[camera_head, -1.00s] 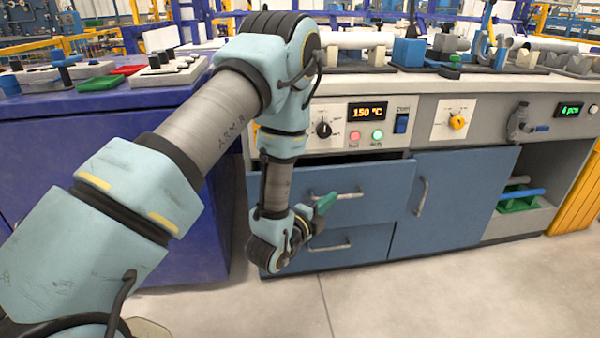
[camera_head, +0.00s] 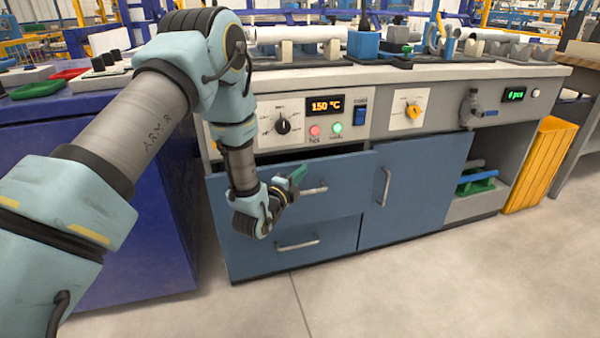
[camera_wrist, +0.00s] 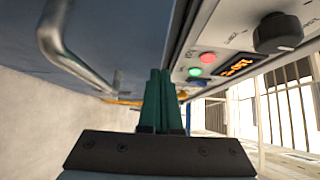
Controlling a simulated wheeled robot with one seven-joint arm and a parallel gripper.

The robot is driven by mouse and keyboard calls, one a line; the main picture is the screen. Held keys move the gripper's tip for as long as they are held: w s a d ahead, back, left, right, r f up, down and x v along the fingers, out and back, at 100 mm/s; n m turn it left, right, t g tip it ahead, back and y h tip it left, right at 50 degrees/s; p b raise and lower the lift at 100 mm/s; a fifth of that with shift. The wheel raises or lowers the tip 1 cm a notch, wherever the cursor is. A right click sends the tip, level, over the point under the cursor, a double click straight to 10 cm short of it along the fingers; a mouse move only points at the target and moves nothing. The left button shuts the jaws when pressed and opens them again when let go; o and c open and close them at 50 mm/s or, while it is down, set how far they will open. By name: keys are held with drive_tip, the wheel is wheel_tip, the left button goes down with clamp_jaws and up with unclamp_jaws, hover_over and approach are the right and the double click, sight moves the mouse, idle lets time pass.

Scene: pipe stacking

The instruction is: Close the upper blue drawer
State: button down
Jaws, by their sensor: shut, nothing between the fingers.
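The upper blue drawer (camera_head: 345,188) is partly open, with a dark gap above its front panel. Its metal handle (camera_head: 314,190) is on the front and also shows at the left of the wrist view (camera_wrist: 75,62). My gripper (camera_head: 298,175) has green fingers and is in front of the drawer, just above and left of the handle, near the panel's top edge. In the wrist view the fingers (camera_wrist: 161,100) are together and empty, beside the blue front. I cannot tell if they touch it. My wrist hides the drawer's left part.
The lower drawer (camera_head: 275,247) and the blue cabinet door (camera_head: 420,185) look shut. A control panel (camera_head: 310,120) with knob and buttons is above the drawers. A purple-blue bench (camera_head: 130,200) stands left, a yellow bin (camera_head: 535,165) right. The floor in front is clear.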

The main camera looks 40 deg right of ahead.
drive_tip(key=shift+w+d, duration=0.2)
drive_tip(key=shift+w, duration=0.3)
